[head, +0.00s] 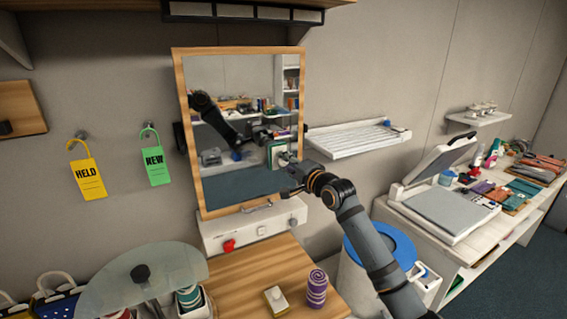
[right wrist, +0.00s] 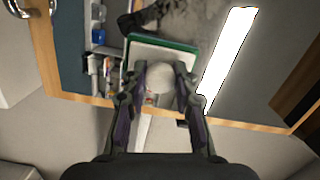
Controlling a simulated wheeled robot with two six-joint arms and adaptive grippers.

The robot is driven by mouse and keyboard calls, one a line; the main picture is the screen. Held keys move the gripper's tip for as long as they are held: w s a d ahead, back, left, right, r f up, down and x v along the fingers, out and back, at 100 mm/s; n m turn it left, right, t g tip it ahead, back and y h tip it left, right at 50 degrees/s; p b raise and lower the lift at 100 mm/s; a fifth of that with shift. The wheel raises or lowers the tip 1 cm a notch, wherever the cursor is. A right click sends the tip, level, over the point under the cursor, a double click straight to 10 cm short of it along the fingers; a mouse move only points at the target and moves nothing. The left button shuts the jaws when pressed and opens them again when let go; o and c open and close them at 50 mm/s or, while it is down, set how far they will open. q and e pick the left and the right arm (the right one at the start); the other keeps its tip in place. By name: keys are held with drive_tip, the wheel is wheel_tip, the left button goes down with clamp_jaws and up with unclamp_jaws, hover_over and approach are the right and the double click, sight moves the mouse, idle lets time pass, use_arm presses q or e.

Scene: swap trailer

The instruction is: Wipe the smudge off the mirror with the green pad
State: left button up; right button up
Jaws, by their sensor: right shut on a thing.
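The wood-framed mirror (head: 230,177) hangs on the wall in the head view. My right gripper (head: 287,182) is in front of its lower right part. In the right wrist view my right gripper (right wrist: 160,82) is shut on the pale round knob of the green pad (right wrist: 165,50). The pad has a green edge and a light back, and lies beyond the fingertips towards the mirror. I cannot tell whether it touches the glass. A mottled grey patch beside the pad in the right wrist view may be the smudge; it is unclear in the head view. My left gripper is not in view.
A white ledge (head: 250,228) with a red item sits below the mirror. A wooden counter (head: 240,275) holds a purple roll (head: 316,288) and a small block (head: 276,300). A white shelf (head: 355,138) juts from the wall right of the mirror. A blue-rimmed bin (head: 378,243) stands below.

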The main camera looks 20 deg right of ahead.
drive_tip(key=shift+a+r+p, duration=0.2)
drive_tip(key=shift+a+p, duration=0.55)
drive_tip(key=shift+a, duration=0.15)
drive_tip(key=shift+a+p, duration=0.45)
drive_tip(key=shift+a, duration=0.4)
drive_tip(key=shift+a+f, duration=0.15)
drive_tip(key=shift+a, duration=0.2)
